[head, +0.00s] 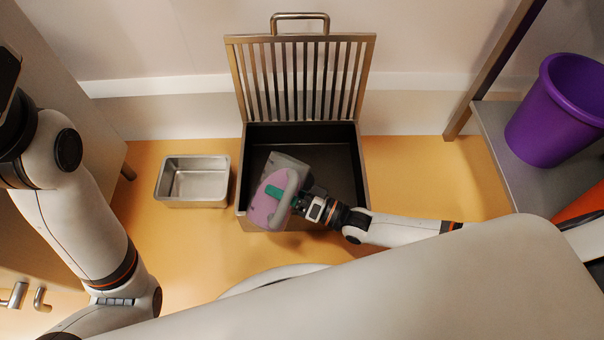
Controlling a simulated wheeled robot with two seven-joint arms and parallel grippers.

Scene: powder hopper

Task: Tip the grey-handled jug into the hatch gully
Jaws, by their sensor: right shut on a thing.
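The jug (268,207), pink and grey with a grey handle, is tilted above the open hatch gully (343,150), a dark rectangular box sunk between metal rims. My right gripper (300,199) comes in from the right and is shut on the jug at its handle side. The jug hangs over the left front part of the gully and hides some of it. I cannot tell whether anything is pouring out or what is left inside. The slatted metal grate (302,78) stands raised at the gully's back edge. My left arm shows at left, but its gripper is out of view.
An empty-looking metal tray (195,183) stands on the orange floor just left of the gully. A purple bucket (558,110) stands on a grey shelf (497,130) at right. A cabinet (75,110) is at left. Floor right of the gully is clear.

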